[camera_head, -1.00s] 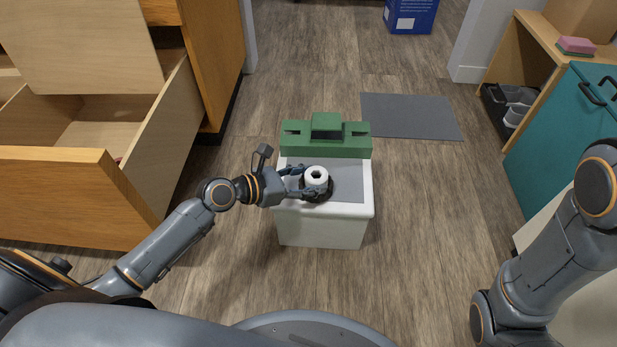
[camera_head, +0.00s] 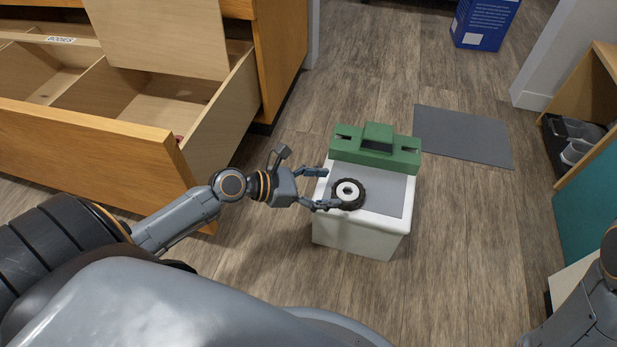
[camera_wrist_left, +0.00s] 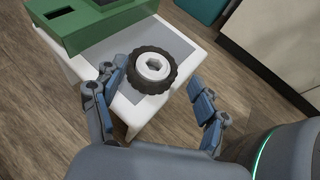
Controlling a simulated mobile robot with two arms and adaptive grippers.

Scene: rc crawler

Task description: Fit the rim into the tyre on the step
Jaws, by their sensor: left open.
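The black knobbly tyre (camera_head: 359,199) lies flat on the grey mat on top of the white step (camera_head: 362,235). The white rim (camera_head: 347,190) sits in the middle of the tyre, ringed by it; how deep it is seated I cannot tell. In the left wrist view the rim (camera_wrist_left: 153,66) shows a hexagonal hole, with the tyre (camera_wrist_left: 150,85) around it. My left gripper (camera_head: 322,189) is open and empty, its fingers just left of the tyre. In the left wrist view its fingers (camera_wrist_left: 160,100) are spread wide, short of the tyre. My right gripper is out of view.
A green fixture (camera_head: 374,150) stands at the back of the step. An open wooden drawer (camera_head: 160,105) is at the left. A grey floor mat (camera_head: 463,135) and a blue box (camera_head: 484,22) lie beyond. The floor right of the step is clear.

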